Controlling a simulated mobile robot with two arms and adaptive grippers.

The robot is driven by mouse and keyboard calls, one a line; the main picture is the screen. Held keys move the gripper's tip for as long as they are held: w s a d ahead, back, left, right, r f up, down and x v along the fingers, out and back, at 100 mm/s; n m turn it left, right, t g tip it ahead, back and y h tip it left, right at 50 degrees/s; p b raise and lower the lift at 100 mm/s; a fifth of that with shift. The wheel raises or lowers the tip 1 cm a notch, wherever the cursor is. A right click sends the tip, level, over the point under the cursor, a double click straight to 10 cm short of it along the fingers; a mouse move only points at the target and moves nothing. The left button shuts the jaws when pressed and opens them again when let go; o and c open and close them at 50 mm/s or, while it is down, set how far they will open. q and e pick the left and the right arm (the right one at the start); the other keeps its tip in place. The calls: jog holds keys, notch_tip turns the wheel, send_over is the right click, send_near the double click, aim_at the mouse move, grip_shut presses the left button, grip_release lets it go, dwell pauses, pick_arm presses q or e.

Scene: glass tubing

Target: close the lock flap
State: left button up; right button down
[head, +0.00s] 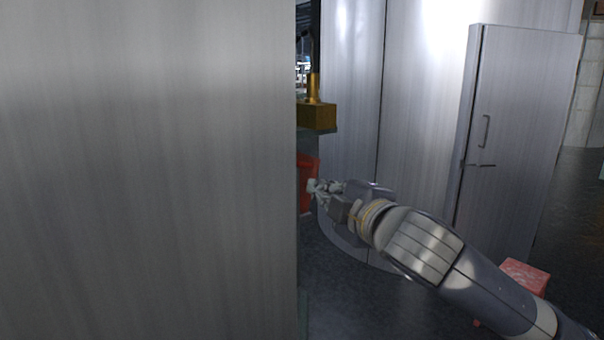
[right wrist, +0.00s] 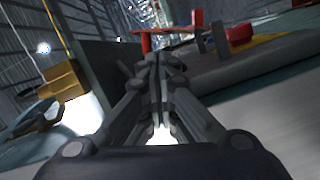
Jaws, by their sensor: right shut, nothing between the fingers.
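A tall grey metal door panel (head: 527,130) with a handle (head: 486,131) stands at the right in the head view, in front of a curved metal wall. A large, near brushed-metal panel (head: 150,170) fills the left half. I cannot tell for certain which panel is the lock flap. My right gripper (head: 314,187) is just past the near panel's right edge, shut and empty. I cannot tell whether it touches the panel. In the right wrist view its fingers (right wrist: 157,65) are together, pointing towards red and grey parts. My left gripper is not in view.
A brass-coloured block with a post (head: 316,116) and a red object (head: 307,172) show beyond the near panel's edge. A red box-like object (head: 526,275) stands low at the right, behind my right arm. Dark floor (head: 380,300) is open below my arm.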

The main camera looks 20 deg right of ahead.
jog(key=p, duration=0.4)
send_near(303, 176)
jog(key=w, duration=0.1)
jog(key=w+a+r, duration=0.1)
jog(key=w+a, duration=0.1)
jog(key=w, duration=0.1)
jog(key=shift+a+r, duration=0.2)
jog(key=shift+a, duration=0.05)
jog(key=shift+w+f, duration=0.1)
jog(key=shift+w, duration=0.45)
